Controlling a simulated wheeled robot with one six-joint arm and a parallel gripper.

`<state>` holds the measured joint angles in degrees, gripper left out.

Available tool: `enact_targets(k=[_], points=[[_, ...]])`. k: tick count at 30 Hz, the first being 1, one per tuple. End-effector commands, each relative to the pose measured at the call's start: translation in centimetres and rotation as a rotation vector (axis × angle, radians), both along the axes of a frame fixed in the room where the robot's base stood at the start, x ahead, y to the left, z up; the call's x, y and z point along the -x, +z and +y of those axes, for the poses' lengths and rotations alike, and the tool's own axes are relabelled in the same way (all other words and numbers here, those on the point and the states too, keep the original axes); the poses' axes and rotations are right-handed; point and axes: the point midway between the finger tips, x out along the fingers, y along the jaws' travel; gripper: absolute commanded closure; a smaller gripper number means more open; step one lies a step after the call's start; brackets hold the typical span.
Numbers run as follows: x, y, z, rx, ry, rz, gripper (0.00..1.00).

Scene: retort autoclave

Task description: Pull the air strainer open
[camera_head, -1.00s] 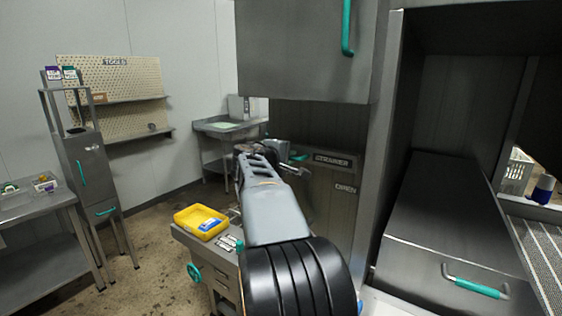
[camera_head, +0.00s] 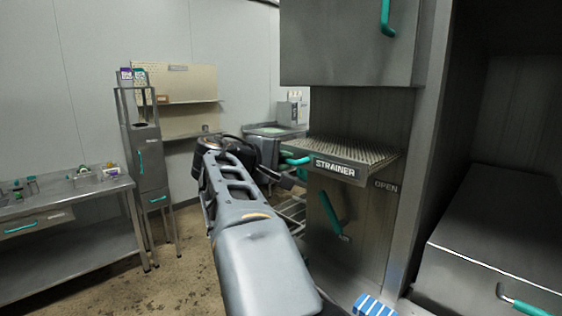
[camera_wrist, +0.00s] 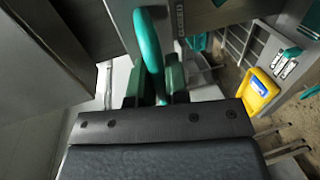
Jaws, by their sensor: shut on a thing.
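The air strainer (camera_head: 345,153) is a grey tray with a textured top and a front plate lettered STRAINER. It sticks out from the tall steel cabinet, drawn out of its slot. Its teal handle (camera_head: 296,160) is at the left end of the front plate, and the handle also shows in the wrist view (camera_wrist: 148,42). My gripper (camera_wrist: 157,82) is shut on the handle, with one dark green finger on each side of it. In the head view my arm partly hides the gripper.
A yellow tray (camera_wrist: 259,94) is at the right in the wrist view. A steel table (camera_head: 70,187) stands at the left. Bare floor lies between.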

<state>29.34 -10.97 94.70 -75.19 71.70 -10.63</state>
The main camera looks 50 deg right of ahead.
Motion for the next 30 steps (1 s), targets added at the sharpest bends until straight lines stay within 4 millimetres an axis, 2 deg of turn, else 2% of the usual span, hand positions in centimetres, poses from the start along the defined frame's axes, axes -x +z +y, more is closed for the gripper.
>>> enact_targets(k=[6, 7, 14, 23, 26, 30], points=[[0.0, -0.1, 0.0, -0.003, -0.004, 0.002, 1.00], [0.0, -0.1, 0.0, -0.003, -0.004, 0.002, 0.85], [-0.1, -0.1, 0.1, -0.002, 0.000, 0.002, 0.63], [-0.2, 0.0, 0.4, 0.000, 0.003, 0.000, 0.61], [-0.4, 0.2, 1.3, 0.000, 0.006, 0.000, 0.61], [-0.8, 0.7, 3.7, 0.000, 0.008, -0.001, 0.61]])
